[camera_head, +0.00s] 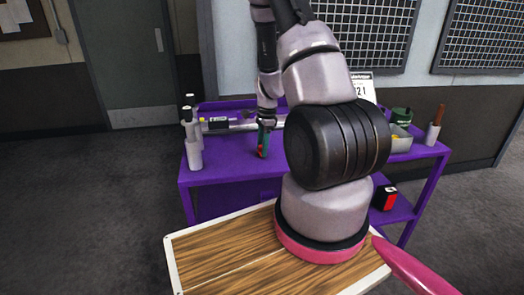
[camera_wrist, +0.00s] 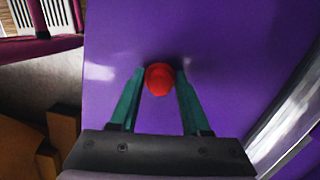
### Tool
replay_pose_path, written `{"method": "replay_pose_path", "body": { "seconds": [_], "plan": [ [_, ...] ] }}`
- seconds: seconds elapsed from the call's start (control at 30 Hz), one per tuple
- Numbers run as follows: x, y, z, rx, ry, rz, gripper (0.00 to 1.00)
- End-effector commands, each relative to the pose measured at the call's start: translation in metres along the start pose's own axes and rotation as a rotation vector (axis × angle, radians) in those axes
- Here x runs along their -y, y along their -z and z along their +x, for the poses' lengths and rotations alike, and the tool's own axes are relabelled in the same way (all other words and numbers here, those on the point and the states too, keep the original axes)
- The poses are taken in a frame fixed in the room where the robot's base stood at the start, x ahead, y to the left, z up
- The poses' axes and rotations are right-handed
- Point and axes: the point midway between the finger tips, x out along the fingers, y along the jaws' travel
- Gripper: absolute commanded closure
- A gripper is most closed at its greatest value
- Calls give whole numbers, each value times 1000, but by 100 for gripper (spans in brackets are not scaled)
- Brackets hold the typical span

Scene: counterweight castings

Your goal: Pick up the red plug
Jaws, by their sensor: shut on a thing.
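The red plug (camera_wrist: 159,79) is a small round red piece seen from above between my gripper's two green fingers in the wrist view. My gripper (camera_wrist: 160,82) is shut on it, with a finger on each side. In the head view my gripper (camera_head: 263,140) points down over the purple cart top (camera_head: 230,160), and a bit of the red plug (camera_head: 261,154) shows at the fingertips. I cannot tell whether the plug touches the cart top.
White bottles (camera_head: 192,145) stand at the cart's left end. A grey bin (camera_head: 399,138) and a cup with a brown-handled tool (camera_head: 435,128) are at its right. A red and black box (camera_head: 389,198) sits on the lower shelf.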

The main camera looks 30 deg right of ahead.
Motion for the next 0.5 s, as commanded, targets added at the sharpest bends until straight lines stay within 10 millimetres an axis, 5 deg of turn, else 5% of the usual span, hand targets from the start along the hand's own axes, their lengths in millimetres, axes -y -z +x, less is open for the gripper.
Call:
{"method": "replay_pose_path", "body": {
  "seconds": [0.17,0.5],
  "plan": [
    [1,-2,-7,0,1,-2,100],
    [1,-9,-72,0,4,-2,100]
  ]
}}
